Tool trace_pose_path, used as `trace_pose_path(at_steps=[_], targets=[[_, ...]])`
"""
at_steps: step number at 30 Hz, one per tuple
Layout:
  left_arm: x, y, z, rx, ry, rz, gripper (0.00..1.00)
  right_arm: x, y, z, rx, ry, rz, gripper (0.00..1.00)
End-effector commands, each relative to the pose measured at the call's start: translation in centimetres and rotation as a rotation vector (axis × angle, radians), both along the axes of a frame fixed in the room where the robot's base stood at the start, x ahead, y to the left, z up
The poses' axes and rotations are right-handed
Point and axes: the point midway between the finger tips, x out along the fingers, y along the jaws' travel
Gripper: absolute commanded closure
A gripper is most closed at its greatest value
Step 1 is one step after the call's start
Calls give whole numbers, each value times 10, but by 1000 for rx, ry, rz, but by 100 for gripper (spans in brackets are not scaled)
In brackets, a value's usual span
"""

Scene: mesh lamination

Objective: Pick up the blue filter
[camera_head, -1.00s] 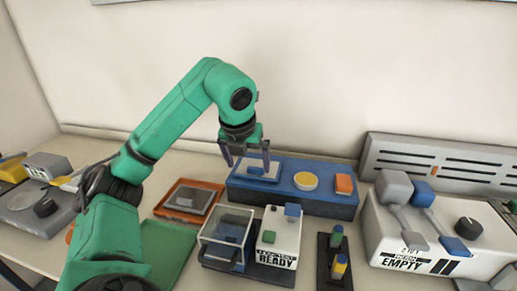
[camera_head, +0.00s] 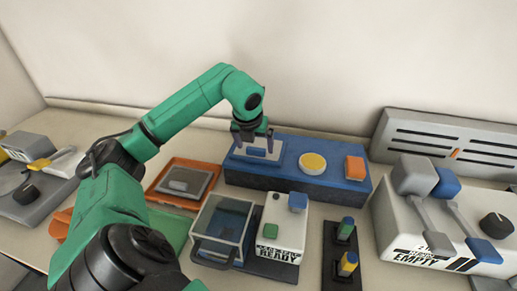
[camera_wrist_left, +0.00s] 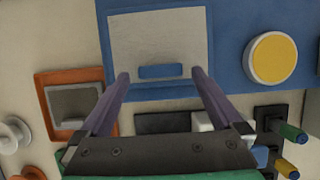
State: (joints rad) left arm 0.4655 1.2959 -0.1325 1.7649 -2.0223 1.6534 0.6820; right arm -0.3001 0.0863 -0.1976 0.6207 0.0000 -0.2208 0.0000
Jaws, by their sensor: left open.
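The blue filter (camera_wrist_left: 155,38) appears to be the blue-framed grey panel with a small raised blue tab (camera_wrist_left: 164,71). It lies flat on the left part of a long blue block (camera_head: 300,184). In the head view the filter's frame (camera_head: 237,156) is partly hidden by my left gripper (camera_head: 253,150). My left gripper is open, and its purple fingers point down over the panel. In the left wrist view the fingertips (camera_wrist_left: 160,74) are on either side of the tab, with gaps at both ends. I cannot tell whether they touch the panel. My right gripper is not in view.
A yellow disc (camera_head: 312,163) and an orange block (camera_head: 355,167) sit on the same blue block. An orange-framed tray (camera_head: 166,197) stands left. A clear box (camera_head: 221,222) and a white READY unit (camera_head: 283,222) stand in front. A machine marked EMPTY (camera_head: 395,215) is at right.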

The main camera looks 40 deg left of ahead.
Motion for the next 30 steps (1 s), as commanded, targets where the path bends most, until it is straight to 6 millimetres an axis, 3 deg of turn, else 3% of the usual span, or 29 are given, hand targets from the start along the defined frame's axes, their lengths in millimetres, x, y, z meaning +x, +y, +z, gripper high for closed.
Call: trace_pose_path(at_steps=[3,9,10,15,16,17,26,30], targets=[[5,3,-15,-3,2,1,0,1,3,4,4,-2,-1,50],[7,4,-18,0,-1,1,0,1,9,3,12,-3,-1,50],[7,4,-18,0,-1,1,4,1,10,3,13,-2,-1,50],[7,4,-18,0,0,1,69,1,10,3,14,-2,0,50],[7,4,-18,0,0,1,80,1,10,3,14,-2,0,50],[7,4,-18,0,-1,1,85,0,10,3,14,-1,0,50],[7,4,-13,0,-2,1,85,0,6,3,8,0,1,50],[8,4,10,-1,-8,0,85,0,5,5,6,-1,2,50]])
